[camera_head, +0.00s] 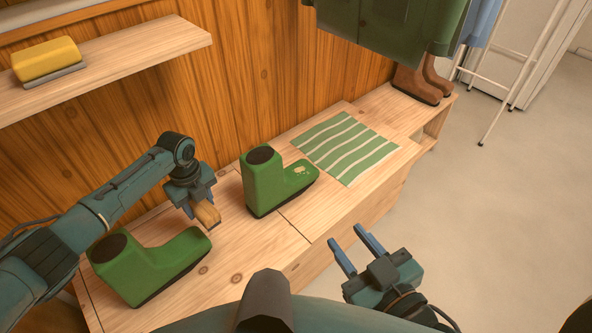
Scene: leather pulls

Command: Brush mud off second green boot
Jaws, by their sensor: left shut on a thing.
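Two green boots stand on the wooden bench. The farther boot (265,184) is upright near the middle and has pale mud spots (299,170) on top of its foot. The nearer boot (150,267) is at the left front and shows no mud from here. My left gripper (199,205) is shut on a tan brush (207,215), held between the two boots and left of the muddy one. My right gripper (352,250) is open and empty, out in front of the bench at the lower right.
A green and white striped cloth (346,146) lies flat on the bench (285,238), right of the muddy boot. Brown boots (419,84) stand farther back under a hanging green coat (385,25). A wall shelf (130,62) at upper left holds a yellow block-like item (46,60).

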